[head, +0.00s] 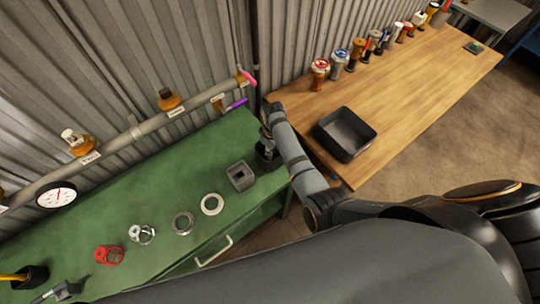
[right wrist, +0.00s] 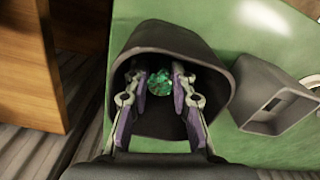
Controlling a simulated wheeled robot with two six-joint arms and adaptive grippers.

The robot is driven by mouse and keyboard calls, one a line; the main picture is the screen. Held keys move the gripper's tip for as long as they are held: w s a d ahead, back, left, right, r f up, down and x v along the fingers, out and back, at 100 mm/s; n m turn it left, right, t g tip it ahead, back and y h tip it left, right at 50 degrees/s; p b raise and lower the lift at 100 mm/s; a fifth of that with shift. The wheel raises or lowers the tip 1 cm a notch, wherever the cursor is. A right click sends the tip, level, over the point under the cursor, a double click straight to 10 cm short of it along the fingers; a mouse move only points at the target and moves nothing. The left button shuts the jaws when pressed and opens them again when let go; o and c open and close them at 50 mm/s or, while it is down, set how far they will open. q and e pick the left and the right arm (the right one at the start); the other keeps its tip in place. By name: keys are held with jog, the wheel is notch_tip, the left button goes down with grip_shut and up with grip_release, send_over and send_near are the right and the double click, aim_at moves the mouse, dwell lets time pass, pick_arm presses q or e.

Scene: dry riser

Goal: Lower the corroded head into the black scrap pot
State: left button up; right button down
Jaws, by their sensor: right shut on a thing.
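The black scrap pot (head: 268,160) stands at the right end of the green bench, partly hidden by my right arm. In the right wrist view the pot (right wrist: 215,62) opens wide around my right gripper (right wrist: 160,88). The corroded head (right wrist: 160,82) is a small, mottled green piece between the fingertips. My right gripper is shut on it, with the fingers inside the pot's rim. In the head view the right gripper (head: 266,138) reaches down at the pot, and the head is hidden there. I cannot tell whether the head touches the pot's bottom. My left gripper is not in view.
A grey square block with a hole (head: 240,176) stands close beside the pot. Rings, a chrome part and a red cage (head: 108,254) lie along the green bench (head: 150,200). A valved pipe (head: 130,137) runs behind. A black tray (head: 346,134) sits on the wooden table.

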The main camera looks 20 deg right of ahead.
jog(key=shift+f, duration=0.45)
dwell(0.3)
jog(key=c, duration=1.1)
grip_release()
jog(key=shift+o, duration=0.2)
notch_tip(320, 180, up, 8)
jog(key=shift+f, duration=0.25)
